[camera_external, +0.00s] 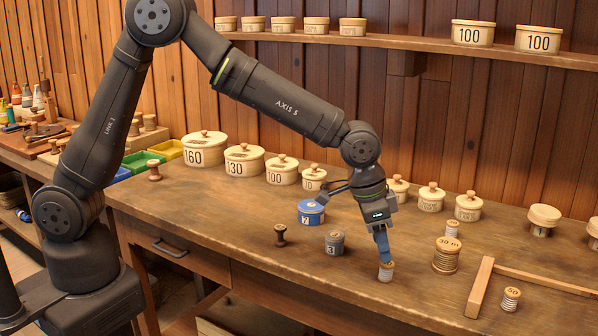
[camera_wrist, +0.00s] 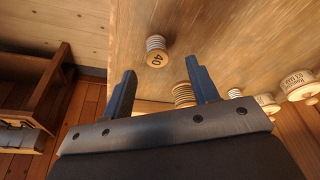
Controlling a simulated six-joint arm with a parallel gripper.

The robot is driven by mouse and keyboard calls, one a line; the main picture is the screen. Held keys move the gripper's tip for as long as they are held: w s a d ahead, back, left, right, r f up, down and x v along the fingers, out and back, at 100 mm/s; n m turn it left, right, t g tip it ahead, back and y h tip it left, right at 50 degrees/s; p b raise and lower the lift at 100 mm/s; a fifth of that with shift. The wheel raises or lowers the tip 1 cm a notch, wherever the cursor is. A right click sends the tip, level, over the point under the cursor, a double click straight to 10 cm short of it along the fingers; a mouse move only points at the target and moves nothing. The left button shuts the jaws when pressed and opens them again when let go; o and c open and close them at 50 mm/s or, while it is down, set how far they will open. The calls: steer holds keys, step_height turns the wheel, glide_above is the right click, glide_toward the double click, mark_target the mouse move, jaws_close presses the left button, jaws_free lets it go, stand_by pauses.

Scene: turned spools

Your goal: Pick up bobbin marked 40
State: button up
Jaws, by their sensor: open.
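The bobbin marked 40 (camera_wrist: 156,52) is a small pale wooden spool wound with light thread. In the wrist view it stands just beyond and between my two blue fingertips. In the outside view a bobbin (camera_external: 386,273) stands near the table's front edge, directly below my gripper (camera_external: 382,252); its number is not legible there. My gripper (camera_wrist: 160,67) is open and empty in the wrist view, with the bobbin ahead of the fingers. In the outside view the fingertips are at the bobbin's top; whether they touch it I cannot tell.
A bobbin marked 50 (camera_external: 510,299) stands beside a wooden L-shaped frame (camera_external: 479,287) at right. A larger spool (camera_external: 446,256) and another small bobbin (camera_external: 452,229) stand right of my gripper. A grey pot marked 3 (camera_external: 335,243), blue pot (camera_external: 311,213) and dark spool (camera_external: 280,236) are left.

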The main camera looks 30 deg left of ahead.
mark_target(387, 265)
steer(key=shift+d+x, duration=0.2)
steer(key=shift+x, duration=2.9)
steer(key=shift+s, duration=0.1)
steer(key=c, duration=1)
